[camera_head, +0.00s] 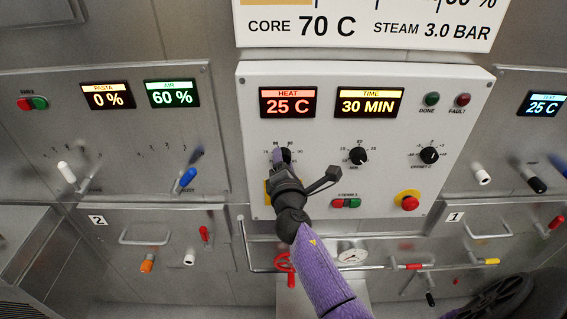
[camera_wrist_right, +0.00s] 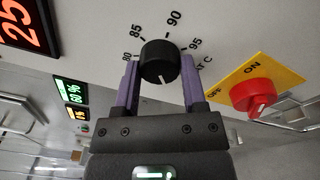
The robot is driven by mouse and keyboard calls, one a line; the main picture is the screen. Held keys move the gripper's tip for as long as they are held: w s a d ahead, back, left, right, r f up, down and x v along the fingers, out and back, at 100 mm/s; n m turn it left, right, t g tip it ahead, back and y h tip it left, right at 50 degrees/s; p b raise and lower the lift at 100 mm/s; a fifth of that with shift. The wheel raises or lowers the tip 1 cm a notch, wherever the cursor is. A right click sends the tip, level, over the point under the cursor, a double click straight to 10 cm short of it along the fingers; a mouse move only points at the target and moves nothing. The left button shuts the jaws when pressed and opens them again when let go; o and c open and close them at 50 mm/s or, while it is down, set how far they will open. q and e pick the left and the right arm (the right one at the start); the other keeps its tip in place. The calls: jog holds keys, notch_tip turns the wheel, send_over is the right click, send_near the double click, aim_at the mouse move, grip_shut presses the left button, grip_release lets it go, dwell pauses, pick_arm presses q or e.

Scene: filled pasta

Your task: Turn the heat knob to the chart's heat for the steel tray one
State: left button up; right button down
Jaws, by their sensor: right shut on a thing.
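The heat knob (camera_wrist_right: 160,64) is a round black knob with a white mark, on a printed scale that shows 80, 85, 90 and 95. In the wrist view the mark points down, away from the numbers. My right gripper (camera_wrist_right: 160,82) is shut on it, one purple finger on each side. In the head view the gripper (camera_head: 285,170) covers most of the knob. The HEAT display (camera_head: 288,102) above reads 25 C. The chart (camera_head: 368,30) is cut off at the top; it shows CORE 70 C and STEAM 3.0 BAR. My left gripper is out of view.
Right of the knob are a minutes knob (camera_head: 357,156) and an offset knob (camera_head: 429,155). The TIME display (camera_head: 369,103) reads 30 MIN. A red ON/OFF switch (camera_wrist_right: 258,97) on a yellow plate sits close to the gripper. A red stop button (camera_head: 410,203) is lower right.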

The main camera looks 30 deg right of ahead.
jog(key=m+b, duration=0.3)
jog(key=m, duration=0.2)
jog(key=m+b, duration=0.3)
jog(key=m, duration=0.2)
jog(key=shift+f+t+h, duration=0.15)
jog(key=shift+t+h, duration=0.15)
jog(key=shift+m, duration=0.3)
jog(key=shift+c, duration=0.7)
grip_release()
